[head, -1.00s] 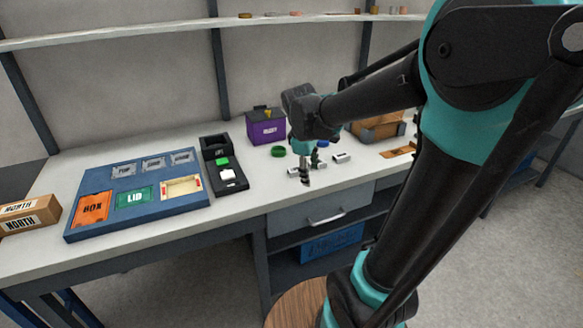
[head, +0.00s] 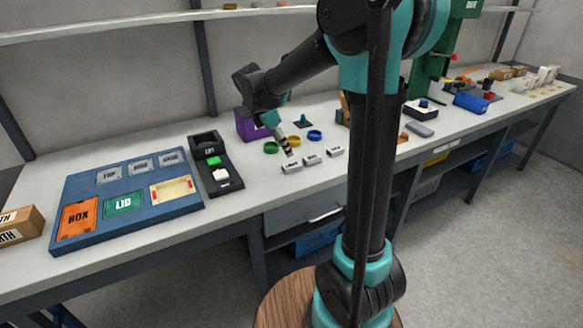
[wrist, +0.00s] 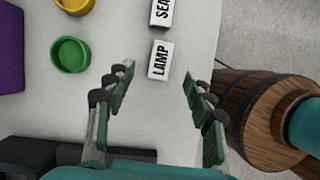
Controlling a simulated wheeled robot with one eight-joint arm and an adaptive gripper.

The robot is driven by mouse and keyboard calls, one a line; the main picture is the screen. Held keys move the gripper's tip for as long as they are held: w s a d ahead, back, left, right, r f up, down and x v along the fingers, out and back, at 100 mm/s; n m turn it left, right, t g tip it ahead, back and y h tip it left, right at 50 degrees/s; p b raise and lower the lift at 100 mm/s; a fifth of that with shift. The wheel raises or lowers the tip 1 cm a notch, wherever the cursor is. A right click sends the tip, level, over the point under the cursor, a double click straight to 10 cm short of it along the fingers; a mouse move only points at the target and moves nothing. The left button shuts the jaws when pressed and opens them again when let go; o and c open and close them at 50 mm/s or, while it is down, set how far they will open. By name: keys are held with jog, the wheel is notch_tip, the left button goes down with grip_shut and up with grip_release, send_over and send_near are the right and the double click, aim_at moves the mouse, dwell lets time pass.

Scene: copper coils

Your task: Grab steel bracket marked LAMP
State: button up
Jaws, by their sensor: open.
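The steel bracket marked LAMP (wrist: 160,60) is a small pale block with black lettering, lying on the white bench in the wrist view. In the head view it appears to be the leftmost block (head: 291,168) of a row of three. My gripper (wrist: 157,80) is open and empty, its fingers spread to either side of the line to the bracket, which shows just beyond the fingertips. In the head view my gripper (head: 288,149) points down above and just behind that block. A gap in height cannot be judged exactly.
A block whose label starts SEA (wrist: 161,12) lies beyond the LAMP bracket. Green (wrist: 70,54) and yellow (wrist: 75,5) rings and a purple box (wrist: 10,50) lie to the left. A blue tray (head: 140,190) and a black device (head: 215,165) stand further left on the bench.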

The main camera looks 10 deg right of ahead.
aim_at(292, 165)
jog(key=x, duration=0.2)
jog(key=shift+d+f, duration=0.2)
jog(key=shift+f, duration=0.15)
jog(key=shift+s+a+x, duration=0.1)
jog(key=shift+a+x, duration=0.1)
jog(key=shift+x, duration=1.1)
jog(key=shift+s+a+x, duration=0.1)
jog(key=shift+a+x, duration=0.05)
jog(key=shift+x, duration=1.15)
jog(key=shift+f, duration=0.2)
grip_shut()
jog(key=shift+r, duration=0.15)
